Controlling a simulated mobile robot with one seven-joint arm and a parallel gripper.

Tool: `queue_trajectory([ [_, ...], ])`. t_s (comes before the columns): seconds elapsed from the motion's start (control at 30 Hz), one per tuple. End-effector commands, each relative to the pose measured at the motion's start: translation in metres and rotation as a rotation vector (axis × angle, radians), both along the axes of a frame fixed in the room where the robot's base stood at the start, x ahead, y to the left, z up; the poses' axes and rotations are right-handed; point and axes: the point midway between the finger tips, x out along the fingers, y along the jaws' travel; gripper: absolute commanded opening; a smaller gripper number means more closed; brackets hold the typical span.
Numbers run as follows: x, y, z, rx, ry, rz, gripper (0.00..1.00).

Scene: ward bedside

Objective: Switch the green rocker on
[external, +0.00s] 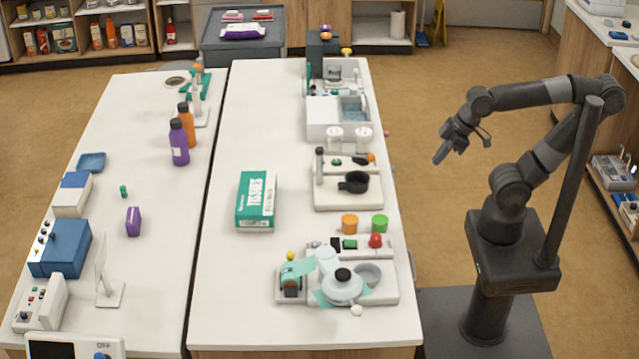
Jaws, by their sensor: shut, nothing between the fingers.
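The rocker's tilt is too small to make out. My gripper (437,159) is shut and empty. It hangs in the air to the right of the table, well apart from both green pieces.
A black pan (353,183) sits on the board behind. A green tissue box (256,201) stands to the left. The table's left side is mostly clear.

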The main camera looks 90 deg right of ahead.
Motion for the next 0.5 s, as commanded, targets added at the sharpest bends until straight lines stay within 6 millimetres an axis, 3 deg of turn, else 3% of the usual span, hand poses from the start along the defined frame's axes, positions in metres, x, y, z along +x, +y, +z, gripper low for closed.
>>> queue_trajectory([
  [0.17,0.019,0.006,0.006,0.003,0.027,0.004,0.0],
  [0.5,0.087,0.031,0.017,0.007,0.112,0.005,0.0],
])
